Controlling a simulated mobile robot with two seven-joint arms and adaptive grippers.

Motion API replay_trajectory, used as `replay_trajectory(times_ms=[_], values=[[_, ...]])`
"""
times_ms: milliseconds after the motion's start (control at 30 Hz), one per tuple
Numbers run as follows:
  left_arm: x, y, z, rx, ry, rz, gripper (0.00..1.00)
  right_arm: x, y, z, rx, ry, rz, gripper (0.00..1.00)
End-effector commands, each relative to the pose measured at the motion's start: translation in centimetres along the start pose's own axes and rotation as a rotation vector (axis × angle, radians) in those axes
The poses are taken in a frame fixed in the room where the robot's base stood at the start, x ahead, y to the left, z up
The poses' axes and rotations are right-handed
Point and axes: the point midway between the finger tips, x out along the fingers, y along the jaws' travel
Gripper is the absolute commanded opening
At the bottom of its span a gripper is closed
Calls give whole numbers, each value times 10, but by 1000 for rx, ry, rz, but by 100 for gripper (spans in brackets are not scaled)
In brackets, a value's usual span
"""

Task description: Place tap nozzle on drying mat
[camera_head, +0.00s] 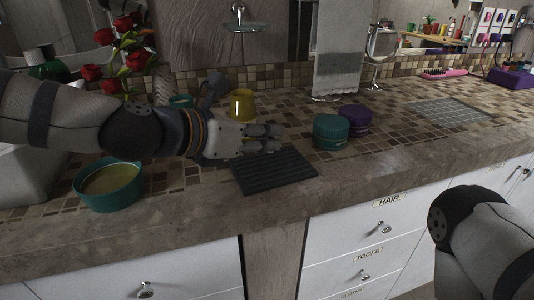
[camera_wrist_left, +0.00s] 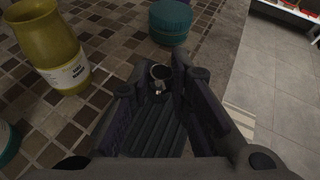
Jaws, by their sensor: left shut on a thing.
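The drying mat (camera_head: 275,174) is a dark ribbed rectangle lying on the tiled counter near its front edge. It also shows in the left wrist view (camera_wrist_left: 158,138), below and between my fingers. My left gripper (camera_head: 274,139) is low over the mat's far part, shut on the tap nozzle. In the left wrist view the nozzle (camera_wrist_left: 160,73) is a small dark round piece with a pale rim between the fingertips. In the head view I cannot make out the nozzle. I cannot tell whether it touches the mat. My right gripper is out of view.
Teal (camera_head: 330,131) and purple (camera_head: 355,119) round containers stand right of the mat. Drawers lie below the counter edge.

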Motion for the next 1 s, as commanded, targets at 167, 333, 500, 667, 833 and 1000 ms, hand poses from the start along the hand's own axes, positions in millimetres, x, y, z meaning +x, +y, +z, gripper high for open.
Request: replay_trajectory(times_ms=[167,333,500,667,833,1000], values=[[21,5,-25,-2,3,-1,0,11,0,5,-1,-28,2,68],[24,5,-32,3,-4,0,0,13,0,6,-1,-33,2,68],[23,5,-31,5,-5,1,0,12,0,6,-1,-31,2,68],[24,5,-34,4,-4,1,24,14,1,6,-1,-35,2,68],[24,5,-34,5,-5,1,38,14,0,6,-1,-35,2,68],[24,5,-33,5,-5,1,38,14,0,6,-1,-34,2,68]])
